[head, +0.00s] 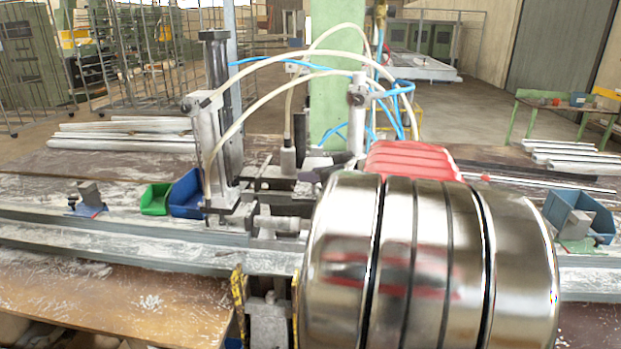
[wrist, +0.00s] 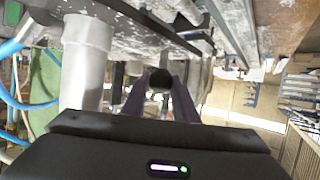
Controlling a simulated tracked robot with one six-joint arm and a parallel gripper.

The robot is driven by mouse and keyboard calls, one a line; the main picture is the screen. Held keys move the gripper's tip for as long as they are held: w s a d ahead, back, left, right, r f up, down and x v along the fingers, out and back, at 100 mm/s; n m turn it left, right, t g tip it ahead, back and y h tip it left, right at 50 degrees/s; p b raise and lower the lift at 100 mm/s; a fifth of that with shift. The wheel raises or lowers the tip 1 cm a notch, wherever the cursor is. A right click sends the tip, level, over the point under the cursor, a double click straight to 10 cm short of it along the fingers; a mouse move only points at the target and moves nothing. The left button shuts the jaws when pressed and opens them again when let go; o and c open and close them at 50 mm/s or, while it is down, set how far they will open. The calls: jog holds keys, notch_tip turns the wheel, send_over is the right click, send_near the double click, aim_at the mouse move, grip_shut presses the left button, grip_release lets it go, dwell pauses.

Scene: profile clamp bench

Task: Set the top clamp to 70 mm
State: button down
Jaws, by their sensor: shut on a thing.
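The clamp bench's clamp assembly (head: 285,190) stands in the middle of the head view, with an upright slide (head: 214,110) on its left and hoses looping over it. A small grey upright cylinder (head: 288,160) sits at its centre. I cannot tell for certain which part is the top clamp, and no 70 mm scale is readable. In the wrist view my gripper (wrist: 160,92) has its purple-grey fingers closed around a dark round knob (wrist: 160,78). A pale grey cylinder (wrist: 86,65) stands just left of the fingers. In the head view my shiny arm hides much of the assembly's right side.
A green bin (head: 156,199) and a blue bin (head: 187,195) stand left of the clamp. A blue-grey bin (head: 578,214) is at the right. A long metal rail (head: 120,238) runs along the bench. White and blue hoses arch above the clamp. Profiles (head: 120,133) lie behind.

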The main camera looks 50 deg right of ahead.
jog(key=shift+d+r, duration=0.1)
jog(key=shift+r, duration=0.3)
jog(key=c, duration=1.7)
grip_release()
jog(key=shift+o, duration=1.3)
jog(key=shift+f, duration=0.15)
jog(key=shift+s, duration=0.1)
jog(key=v, duration=1.3)
jog(key=shift+s, duration=0.3)
